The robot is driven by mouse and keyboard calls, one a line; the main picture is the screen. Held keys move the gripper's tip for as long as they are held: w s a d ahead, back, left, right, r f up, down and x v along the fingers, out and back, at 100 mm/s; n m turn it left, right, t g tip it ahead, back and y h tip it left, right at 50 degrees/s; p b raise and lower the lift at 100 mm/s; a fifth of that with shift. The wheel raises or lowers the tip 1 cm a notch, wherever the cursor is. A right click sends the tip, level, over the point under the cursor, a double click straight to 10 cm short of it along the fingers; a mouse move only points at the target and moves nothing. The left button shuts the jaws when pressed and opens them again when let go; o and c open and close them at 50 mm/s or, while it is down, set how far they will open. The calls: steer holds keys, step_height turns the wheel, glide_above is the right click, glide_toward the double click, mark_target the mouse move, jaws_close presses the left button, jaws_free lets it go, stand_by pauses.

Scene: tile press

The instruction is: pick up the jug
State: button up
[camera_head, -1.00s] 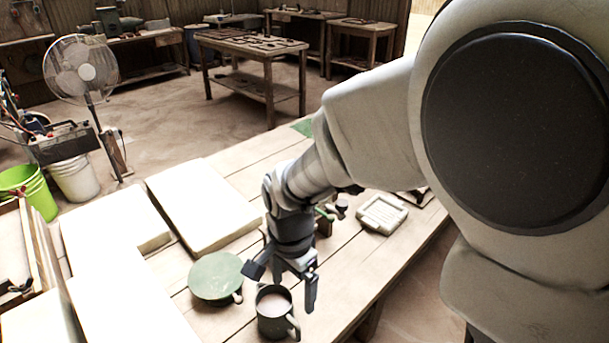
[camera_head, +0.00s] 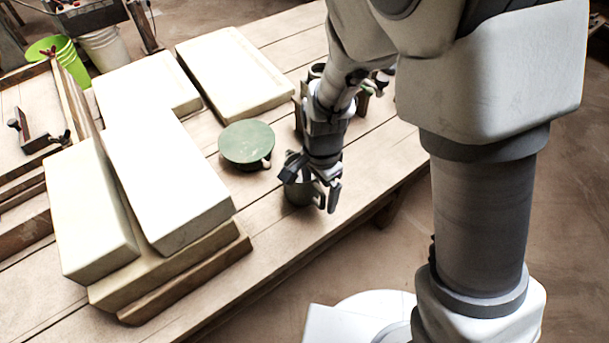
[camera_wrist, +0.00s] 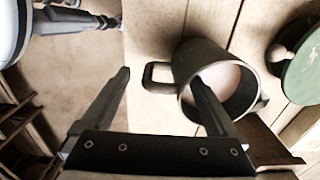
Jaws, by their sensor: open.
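The jug (camera_head: 297,192) is a dark green-grey vessel standing upright on the wooden table near its front edge. In the head view my gripper hides much of it. In the wrist view the jug (camera_wrist: 200,58) shows its open mouth with pale contents, and its handle (camera_wrist: 150,78) sticks out to the left. My gripper (camera_head: 312,188) is over the jug, fingers pointing down. In the wrist view my gripper (camera_wrist: 160,78) is open, with the right finger across the jug's mouth and the left finger left of the handle. Contact cannot be told.
A round green-topped object (camera_head: 247,142) stands close left of the jug and also shows in the wrist view (camera_wrist: 303,72). Large pale blocks (camera_head: 165,185) fill the table's left side. Bare table planks (camera_head: 375,160) lie right of the jug, then the table edge.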

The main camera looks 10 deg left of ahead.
mark_target(318, 202)
step_height(318, 202, down, 5)
steer(key=shift+w+r+b, duration=0.1)
steer(key=shift+r+b, duration=0.05)
steer(key=shift+b, duration=0.55)
steer(key=shift+r, duration=0.1)
jaws_close()
